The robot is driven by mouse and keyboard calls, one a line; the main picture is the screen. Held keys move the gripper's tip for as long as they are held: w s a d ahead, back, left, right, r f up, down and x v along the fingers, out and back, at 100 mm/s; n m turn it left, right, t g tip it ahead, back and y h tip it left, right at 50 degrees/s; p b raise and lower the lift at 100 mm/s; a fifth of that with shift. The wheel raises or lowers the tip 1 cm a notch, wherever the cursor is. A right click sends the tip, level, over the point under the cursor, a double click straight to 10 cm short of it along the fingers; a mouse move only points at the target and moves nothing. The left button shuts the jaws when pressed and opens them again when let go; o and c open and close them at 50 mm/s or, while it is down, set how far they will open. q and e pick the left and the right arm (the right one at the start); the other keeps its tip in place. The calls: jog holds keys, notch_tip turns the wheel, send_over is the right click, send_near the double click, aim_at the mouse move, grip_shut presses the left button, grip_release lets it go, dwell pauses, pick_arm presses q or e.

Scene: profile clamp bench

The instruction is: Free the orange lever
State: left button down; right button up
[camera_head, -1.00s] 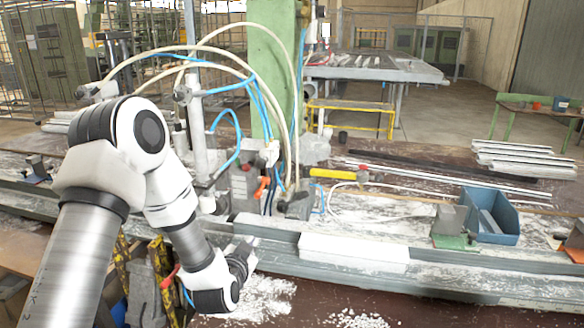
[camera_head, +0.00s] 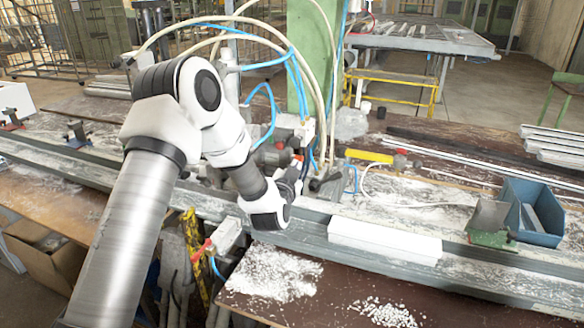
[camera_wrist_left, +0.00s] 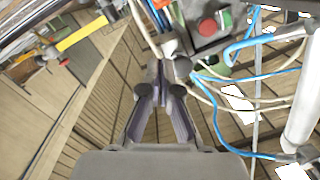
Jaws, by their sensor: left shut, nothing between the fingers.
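A small orange lever (camera_head: 299,158) shows in the head view among hoses and fittings on the bench, at the foot of the green post. My left gripper (camera_head: 296,172) is right at it, so most of the lever is hidden; I cannot tell whether they touch. In the left wrist view my left gripper (camera_wrist_left: 162,72) is shut with nothing between its fingers, pointing toward grey fittings. I cannot make out the lever clearly there. My right gripper is not in view.
A control box with a red button (camera_wrist_left: 207,27) and a green button stands just beyond the fingers. Blue and cream hoses (camera_head: 322,100) hang close by.

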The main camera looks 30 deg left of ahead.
pick_arm(q)
jog(key=w+a+f+p, duration=0.1)
jog(key=f, duration=0.1)
jog(key=w+a+f+p, duration=0.1)
jog(key=w+a, duration=0.1)
jog(key=shift+w+f, duration=0.15)
jog(key=shift+f, duration=0.25)
jog(key=shift+f, duration=0.2)
